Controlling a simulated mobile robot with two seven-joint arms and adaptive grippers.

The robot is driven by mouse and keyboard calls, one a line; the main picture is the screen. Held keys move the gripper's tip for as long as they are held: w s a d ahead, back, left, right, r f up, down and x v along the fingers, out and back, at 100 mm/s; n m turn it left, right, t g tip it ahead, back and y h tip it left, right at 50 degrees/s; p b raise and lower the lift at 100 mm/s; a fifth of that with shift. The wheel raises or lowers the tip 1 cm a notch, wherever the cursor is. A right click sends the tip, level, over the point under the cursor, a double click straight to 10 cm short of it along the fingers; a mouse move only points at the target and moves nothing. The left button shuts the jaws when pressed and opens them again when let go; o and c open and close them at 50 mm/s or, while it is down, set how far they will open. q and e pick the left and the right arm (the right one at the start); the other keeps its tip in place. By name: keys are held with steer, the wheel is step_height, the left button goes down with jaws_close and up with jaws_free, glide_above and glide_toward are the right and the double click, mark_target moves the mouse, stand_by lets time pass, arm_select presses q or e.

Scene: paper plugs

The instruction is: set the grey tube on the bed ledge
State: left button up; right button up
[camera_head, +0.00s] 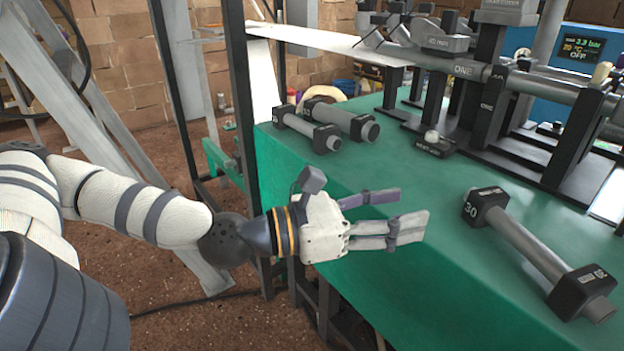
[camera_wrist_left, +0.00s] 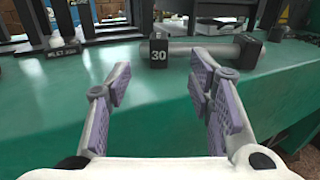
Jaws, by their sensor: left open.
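A grey tube (camera_head: 525,245) with black end blocks marked 30 lies on the green bed ledge (camera_head: 400,165) at the right of the head view. In the left wrist view, the tube (camera_wrist_left: 205,50) lies beyond the fingers, with its 30 block near the middle. Two shorter grey tubes with black blocks, a nearer one (camera_head: 308,128) and a farther one (camera_head: 345,119), lie at the ledge's far left end. My left gripper (camera_head: 411,208) is open and empty over the ledge's front edge, apart from the tubes. My right gripper is not in view.
Black uprights carry a long grey bar (camera_head: 460,68) along the back of the ledge. A small block with a white knob (camera_head: 431,138) stands before them. A dark post (camera_head: 240,90) rises at the ledge's left. The ledge's middle is clear.

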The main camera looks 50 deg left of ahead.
arm_select(q)
steer(key=s+d+f+m+g, duration=0.65)
steer(key=s+f, duration=0.25)
steer(key=f, duration=0.3)
steer(key=s+d+f+m+g, duration=0.65)
steer(key=s+f, duration=0.25)
steer(key=f, duration=0.4)
steer(key=s+a+f+m+g+y, duration=0.1)
steer(key=s+a+f+m+g, duration=0.2)
steer(key=s, duration=0.6)
steer(key=s+f+m+g+y, duration=0.2)
steer(key=s+f+m+g, duration=0.3)
steer(key=s, duration=0.4)
steer(key=s+a+m+g+y, duration=0.1)
steer(key=s+a+m+y, duration=0.3)
steer(key=s+a+m, duration=0.4)
steer(key=shift+s+a+m, duration=0.15)
steer(key=shift+s+m, duration=0.5)
steer(key=shift+m, duration=0.25)
steer(key=shift+r, duration=0.15)
